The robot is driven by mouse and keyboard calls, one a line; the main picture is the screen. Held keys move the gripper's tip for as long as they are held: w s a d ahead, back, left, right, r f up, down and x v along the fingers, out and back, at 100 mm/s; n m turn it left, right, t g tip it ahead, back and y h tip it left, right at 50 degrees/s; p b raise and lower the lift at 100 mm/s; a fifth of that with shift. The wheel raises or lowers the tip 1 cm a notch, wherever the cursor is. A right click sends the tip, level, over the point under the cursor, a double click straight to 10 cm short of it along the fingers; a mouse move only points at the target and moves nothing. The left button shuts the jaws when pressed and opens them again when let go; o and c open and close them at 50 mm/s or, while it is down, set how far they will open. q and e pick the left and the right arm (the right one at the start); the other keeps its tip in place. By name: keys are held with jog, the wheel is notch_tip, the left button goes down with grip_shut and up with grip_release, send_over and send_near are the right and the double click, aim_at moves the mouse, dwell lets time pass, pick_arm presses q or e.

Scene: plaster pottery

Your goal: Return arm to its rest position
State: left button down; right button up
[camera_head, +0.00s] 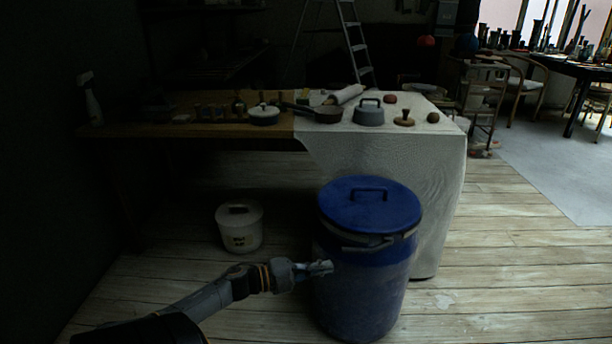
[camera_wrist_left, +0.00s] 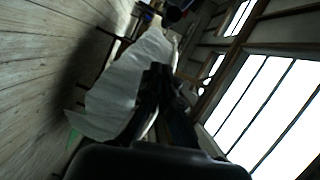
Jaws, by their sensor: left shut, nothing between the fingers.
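My left gripper (camera_head: 322,268) comes in from the lower left in the head view. It is shut and empty, in front of the left side of a blue lidded barrel (camera_head: 362,290); I cannot tell whether it touches it. In the left wrist view the dark fingers (camera_wrist_left: 158,75) are together, with nothing visible between them. The wrist view is tilted, with the pale cloth (camera_wrist_left: 115,95) beyond the fingers. My right gripper is not in view.
A white lidded bucket (camera_head: 240,232) stands on the plank floor left of the barrel. Behind is a table (camera_head: 190,130) partly covered by a white cloth (camera_head: 400,150), with pots and a pan on it. Chairs stand at the far right.

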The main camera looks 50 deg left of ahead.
pick_arm(q)
jog(key=shift+v, duration=2)
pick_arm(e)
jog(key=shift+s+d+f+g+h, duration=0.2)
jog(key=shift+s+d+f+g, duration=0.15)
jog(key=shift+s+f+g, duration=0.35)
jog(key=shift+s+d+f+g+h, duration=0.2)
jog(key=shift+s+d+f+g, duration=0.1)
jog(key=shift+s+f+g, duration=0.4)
pick_arm(q)
jog(key=shift+a+r, duration=0.1)
jog(key=shift+a, duration=0.05)
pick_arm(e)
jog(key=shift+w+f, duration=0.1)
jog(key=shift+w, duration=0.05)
